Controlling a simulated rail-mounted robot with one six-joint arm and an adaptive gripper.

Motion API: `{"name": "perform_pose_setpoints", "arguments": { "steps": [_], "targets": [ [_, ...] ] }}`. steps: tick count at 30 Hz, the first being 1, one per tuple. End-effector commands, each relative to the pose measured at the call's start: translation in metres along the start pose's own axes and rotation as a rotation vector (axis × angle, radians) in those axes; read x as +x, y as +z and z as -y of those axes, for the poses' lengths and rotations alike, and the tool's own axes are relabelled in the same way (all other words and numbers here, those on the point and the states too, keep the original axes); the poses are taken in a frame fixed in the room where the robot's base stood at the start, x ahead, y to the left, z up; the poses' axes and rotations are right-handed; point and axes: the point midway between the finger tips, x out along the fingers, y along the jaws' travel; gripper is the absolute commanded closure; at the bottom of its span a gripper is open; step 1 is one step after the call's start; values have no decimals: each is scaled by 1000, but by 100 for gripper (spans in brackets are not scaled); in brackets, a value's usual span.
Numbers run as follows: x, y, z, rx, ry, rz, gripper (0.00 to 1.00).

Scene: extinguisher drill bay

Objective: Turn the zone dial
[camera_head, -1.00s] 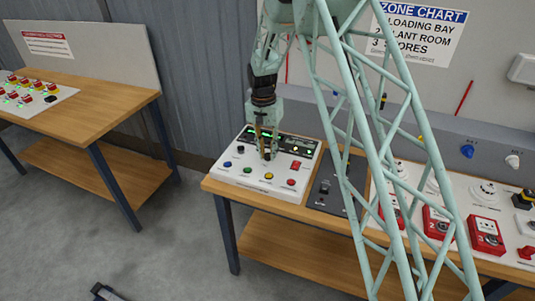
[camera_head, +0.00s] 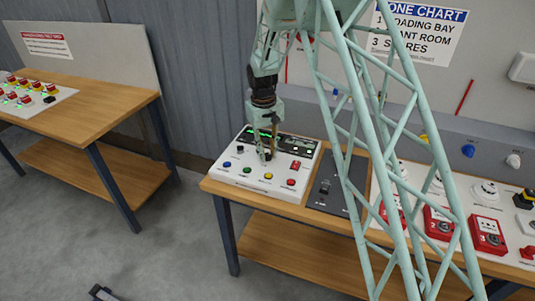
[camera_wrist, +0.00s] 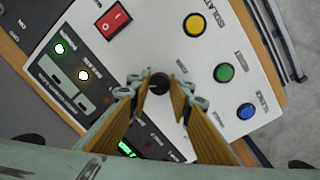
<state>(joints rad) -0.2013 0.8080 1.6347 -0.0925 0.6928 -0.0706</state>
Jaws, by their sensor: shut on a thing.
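The white control panel (camera_head: 225,175) sits on the wooden bench, with the robot's gripper above it. A round black dial (camera_wrist: 158,82) shows between the fingertips in the wrist view; I take it to be the zone dial. My gripper (camera_head: 266,156) points down at the panel from above, and its fingers also show in the wrist view (camera_wrist: 158,88). The yellow-padded fingers are closed on the dial from both sides. In the head view the fingers hide most of the dial. Its pointer and scale markings cannot be read.
Blue (camera_wrist: 246,111), green (camera_wrist: 224,73) and yellow (camera_wrist: 195,24) buttons lie near the dial, with a red rocker switch (camera_wrist: 114,20). A zone chart (camera_head: 423,32) hangs on the wall. Red call points (camera_head: 487,235) stand to the right.

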Motion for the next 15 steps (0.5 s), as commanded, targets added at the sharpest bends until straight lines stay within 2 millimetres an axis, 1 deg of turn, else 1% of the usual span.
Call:
{"name": "perform_pose_setpoints", "arguments": {
  "steps": [15],
  "targets": [
    [0, 0, -1, -378, 0, -24, 91]
  ]
}}
